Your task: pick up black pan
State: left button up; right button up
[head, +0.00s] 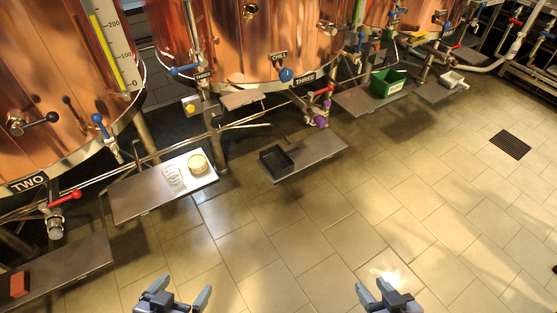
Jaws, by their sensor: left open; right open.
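The black pan (276,162) is a small dark rectangular tray with raised sides. It sits at the left end of a grey metal shelf (318,153) in front of the copper tank marked THREE. My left gripper (186,292) is at the bottom of the view, open and empty, well short of the pan. My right gripper (371,288) is also at the bottom, further right, open and empty. Both grippers are apart from the pan, with tiled floor between them and it.
A lighter shelf (135,199) at left holds a glass jar (173,177) and a round yellowish item (197,164). A green bin (388,83) and a white container (453,79) stand on shelves further back. Valves and pipes overhang the shelves. The tiled floor (300,230) is clear; a drain grate (510,145) lies right.

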aim_at(277, 162)
jog(key=i+j+z, duration=0.1)
jog(key=z, duration=0.35)
jog(key=i+j+z, duration=0.1)
jog(key=z, duration=0.3)
jog(key=j+z, duration=0.15)
jog(key=z, duration=0.3)
jog(key=i+j+z, duration=0.2)
jog(key=j, duration=0.2)
jog(key=j+z, duration=0.2)
jog(key=j, duration=0.65)
jog(key=i+j+z, duration=0.1)
jog(key=j, duration=0.45)
